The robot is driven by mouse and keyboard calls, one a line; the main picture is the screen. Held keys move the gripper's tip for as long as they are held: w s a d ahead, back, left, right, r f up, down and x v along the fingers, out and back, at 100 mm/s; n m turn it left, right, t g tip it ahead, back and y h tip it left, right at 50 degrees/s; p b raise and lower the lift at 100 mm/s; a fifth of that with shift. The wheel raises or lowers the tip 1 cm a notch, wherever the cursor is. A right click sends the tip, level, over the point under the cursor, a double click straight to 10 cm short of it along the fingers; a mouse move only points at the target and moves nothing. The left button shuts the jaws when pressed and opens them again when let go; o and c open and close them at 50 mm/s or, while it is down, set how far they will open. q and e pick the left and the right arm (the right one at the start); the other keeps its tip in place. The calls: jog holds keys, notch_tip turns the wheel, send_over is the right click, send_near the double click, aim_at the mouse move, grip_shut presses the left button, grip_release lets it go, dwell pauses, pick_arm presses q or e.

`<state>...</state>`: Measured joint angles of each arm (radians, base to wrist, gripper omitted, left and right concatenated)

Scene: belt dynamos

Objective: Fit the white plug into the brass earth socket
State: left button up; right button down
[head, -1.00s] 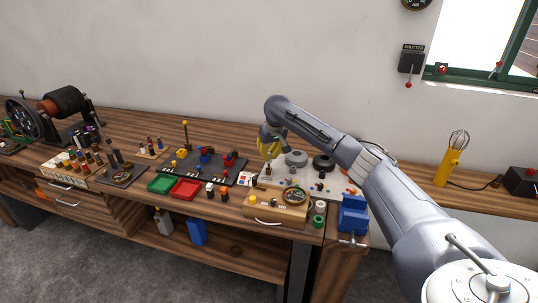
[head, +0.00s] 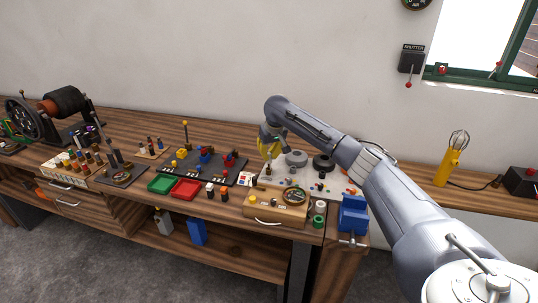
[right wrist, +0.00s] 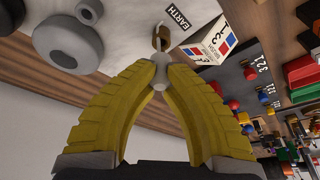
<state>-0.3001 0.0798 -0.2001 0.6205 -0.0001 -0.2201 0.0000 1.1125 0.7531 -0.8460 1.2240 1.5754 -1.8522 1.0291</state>
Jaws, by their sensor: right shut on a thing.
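My right gripper (right wrist: 158,80) has its yellow fingers shut on the white plug (right wrist: 160,72), a small pale piece at the fingertips in the right wrist view. The brass earth socket (right wrist: 161,40) stands on a pale panel beside the EARTH label, just beyond the plug. The plug's far end overlaps the socket's near side in the picture; I cannot tell whether they touch. In the head view the right gripper (head: 268,151) is low over the left part of the pale panel, and the plug is too small to make out. My left gripper is not in view.
A white printed block (right wrist: 213,42) stands right of the label. Round grey knobs (right wrist: 68,44) sit on the panel at left. A black board (head: 225,170) with coloured terminals, red tray (head: 186,197), green tray (head: 152,191) and compass box (head: 270,209) crowd the bench nearby.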

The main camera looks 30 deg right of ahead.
aim_at(269, 162)
jog(key=shift+f, duration=1.55)
jog(key=c, duration=1.4)
grip_release()
jog(key=v, duration=1.2)
